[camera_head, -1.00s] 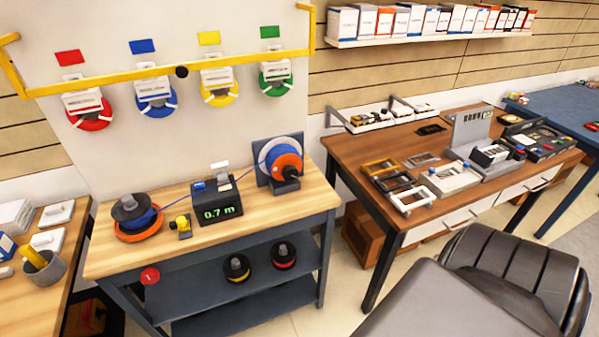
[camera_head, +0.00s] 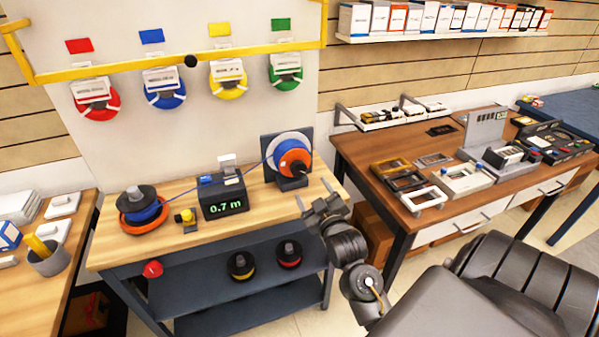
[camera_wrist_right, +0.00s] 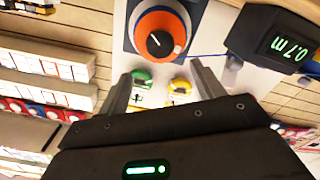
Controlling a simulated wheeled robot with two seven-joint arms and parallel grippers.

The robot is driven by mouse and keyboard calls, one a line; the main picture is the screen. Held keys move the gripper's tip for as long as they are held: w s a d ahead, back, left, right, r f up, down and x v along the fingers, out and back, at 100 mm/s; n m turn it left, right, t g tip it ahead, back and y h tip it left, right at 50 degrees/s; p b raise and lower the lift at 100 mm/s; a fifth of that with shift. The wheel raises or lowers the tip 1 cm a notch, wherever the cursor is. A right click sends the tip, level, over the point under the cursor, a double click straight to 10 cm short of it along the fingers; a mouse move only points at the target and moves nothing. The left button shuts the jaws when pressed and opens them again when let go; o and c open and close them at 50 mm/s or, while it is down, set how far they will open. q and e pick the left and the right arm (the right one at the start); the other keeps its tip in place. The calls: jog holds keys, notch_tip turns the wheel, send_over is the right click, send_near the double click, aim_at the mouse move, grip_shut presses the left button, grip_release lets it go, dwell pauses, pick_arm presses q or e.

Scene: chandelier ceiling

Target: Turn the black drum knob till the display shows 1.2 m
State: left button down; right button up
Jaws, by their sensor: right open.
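The black drum knob (camera_head: 302,168) sits at the centre of the orange disc (camera_head: 289,158) on the upright reel at the back right of the wooden bench. In the right wrist view the knob (camera_wrist_right: 158,43) is round with a white mark. The black display box (camera_head: 224,199) left of the reel reads 0.7 m in green; its display also shows in the right wrist view (camera_wrist_right: 290,48). My right gripper (camera_head: 313,191) is open and empty, in front of and below the reel, apart from the knob. In the right wrist view its fingers (camera_wrist_right: 160,85) stand apart. My left gripper is not in view.
A flat blue cable spool (camera_head: 148,212) with a dark top lies on the bench's left. A small yellow-and-black device (camera_head: 187,218) stands beside the display box. Coloured spools hang under a yellow rail (camera_head: 110,69).

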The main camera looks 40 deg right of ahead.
aim_at(300, 169)
jog(key=p+x, duration=0.2)
jog(key=x, duration=0.8)
jog(key=shift+w+d, duration=0.15)
jog(key=shift+w, duration=0.15)
jog(key=shift+c, duration=0.5)
jog(key=c, duration=0.9)
jog(key=shift+m+p, duration=0.3)
jog(key=m+p, duration=0.1)
jog(key=m, duration=0.2)
jog(key=shift+r, duration=0.1)
jog(key=m+p, duration=0.2)
jog(key=m, duration=0.2)
jog(key=shift+d+m, duration=0.1)
jog(key=shift+m, duration=0.2)
jog(key=m+p, duration=0.2)
jog(key=m, duration=0.3)
jog(key=shift+s+d, duration=0.1)
jog(key=shift+m+p, duration=0.6)
jog(key=shift+m, duration=1.1)
